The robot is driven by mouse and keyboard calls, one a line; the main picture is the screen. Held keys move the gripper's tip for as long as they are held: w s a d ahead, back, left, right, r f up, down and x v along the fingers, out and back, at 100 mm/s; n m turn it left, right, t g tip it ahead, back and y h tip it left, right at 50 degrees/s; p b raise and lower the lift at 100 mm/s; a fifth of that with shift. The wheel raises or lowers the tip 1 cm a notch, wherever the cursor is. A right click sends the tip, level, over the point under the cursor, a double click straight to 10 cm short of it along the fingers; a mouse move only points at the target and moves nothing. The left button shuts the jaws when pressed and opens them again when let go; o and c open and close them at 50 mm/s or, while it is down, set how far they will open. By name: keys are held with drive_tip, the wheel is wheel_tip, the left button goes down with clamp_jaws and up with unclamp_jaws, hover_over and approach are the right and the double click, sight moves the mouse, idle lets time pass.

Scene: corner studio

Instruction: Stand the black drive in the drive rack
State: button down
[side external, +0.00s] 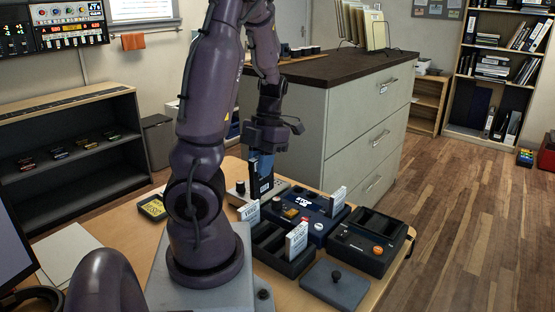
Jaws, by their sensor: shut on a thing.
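My gripper (262,154) points down over the far part of the desk, shut on a dark upright block with a pale label, apparently the black drive (262,184). The drive hangs beside a light grey device with a knob; whether its lower end touches anything cannot be told. A black open-topped holder with slots (268,262), possibly the drive rack, sits nearer the camera. White labelled cards or blocks stand at its edges (297,240). My arm hides part of the desk to the left.
A dark blue box (318,226) with a knob and white print stands behind the holder. A black device with an orange button (368,240) is at right. A grey plate with a black knob (335,286) lies in front. A yellow-marked black item (152,207) lies left.

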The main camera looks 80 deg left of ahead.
sight(263, 193)
drive_tip(key=shift+f, duration=7.05)
drive_tip(key=shift+f, duration=0.7)
drive_tip(key=c, duration=1)
unclamp_jaws()
drive_tip(key=shift+c, duration=0.2)
drive_tip(key=shift+r, duration=3.05)
drive_tip(key=shift+r, duration=2.5)
